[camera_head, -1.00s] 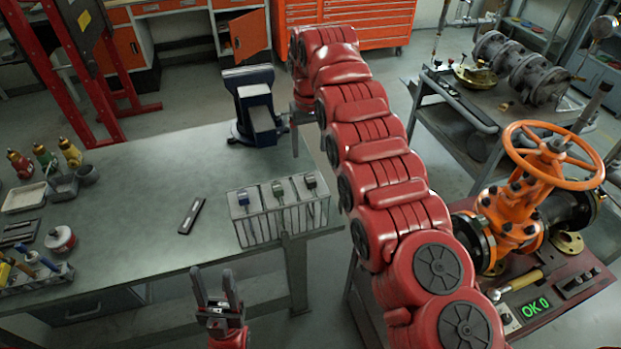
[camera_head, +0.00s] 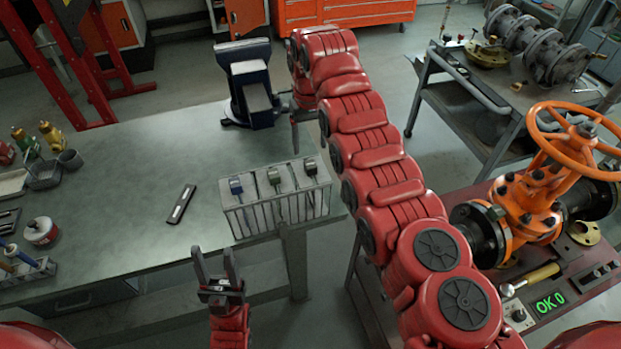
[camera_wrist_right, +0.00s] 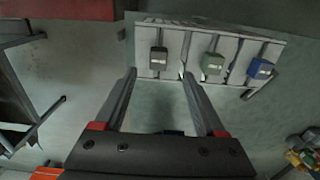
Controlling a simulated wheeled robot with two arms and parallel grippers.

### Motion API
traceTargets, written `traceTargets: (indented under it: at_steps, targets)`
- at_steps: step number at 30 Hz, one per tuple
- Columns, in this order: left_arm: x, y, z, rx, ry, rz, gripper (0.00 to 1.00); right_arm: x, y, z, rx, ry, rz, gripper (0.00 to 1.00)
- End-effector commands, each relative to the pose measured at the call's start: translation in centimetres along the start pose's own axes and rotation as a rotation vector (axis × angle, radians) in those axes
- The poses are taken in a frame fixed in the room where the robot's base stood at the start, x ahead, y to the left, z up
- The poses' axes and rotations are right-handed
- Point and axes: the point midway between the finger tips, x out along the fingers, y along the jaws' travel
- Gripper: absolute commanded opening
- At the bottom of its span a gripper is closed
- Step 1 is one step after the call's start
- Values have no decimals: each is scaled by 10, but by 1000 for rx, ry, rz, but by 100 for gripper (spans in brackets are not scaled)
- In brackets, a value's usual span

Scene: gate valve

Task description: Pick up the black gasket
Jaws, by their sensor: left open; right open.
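A light grey rack (camera_head: 285,215) stands at the bench's near right edge, with a blue-tagged piece (camera_head: 236,186), a green-tagged piece (camera_head: 274,178) and a dark-tagged piece (camera_head: 310,167) in its slots. The dark tag (camera_wrist_right: 158,58) also shows in the right wrist view. I cannot make out a gasket ring, so I cannot tell which piece is the black gasket. My right gripper (camera_head: 295,140) hangs beyond the rack, open and empty; in its wrist view the fingers (camera_wrist_right: 158,75) point toward the rack. My left gripper (camera_head: 217,262) is open and empty in front of the bench.
A blue vise (camera_head: 250,85) stands behind the rack, close to my right gripper. A dark flat tool (camera_head: 181,204) lies left of the rack. An orange-wheeled valve (camera_head: 535,205) stands on a red bench at right. The bench middle is mostly clear.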

Motion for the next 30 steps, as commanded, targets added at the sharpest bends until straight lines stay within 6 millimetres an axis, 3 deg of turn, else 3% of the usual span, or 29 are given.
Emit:
traceTargets:
  at_steps: [11,21,28,30]
  targets:
    - [17,-1,-3,0,0,0,50,24,1,0,0,-3,1,72]
    - [41,-2,-7,0,0,0,50,66,2,-4,-2,-2,1,72]
    - [40,-2,-7,0,0,0,50,72,3,-4,-1,1,1,72]
    - [40,-2,-7,0,0,0,50,72,3,-4,-1,1,1,64]
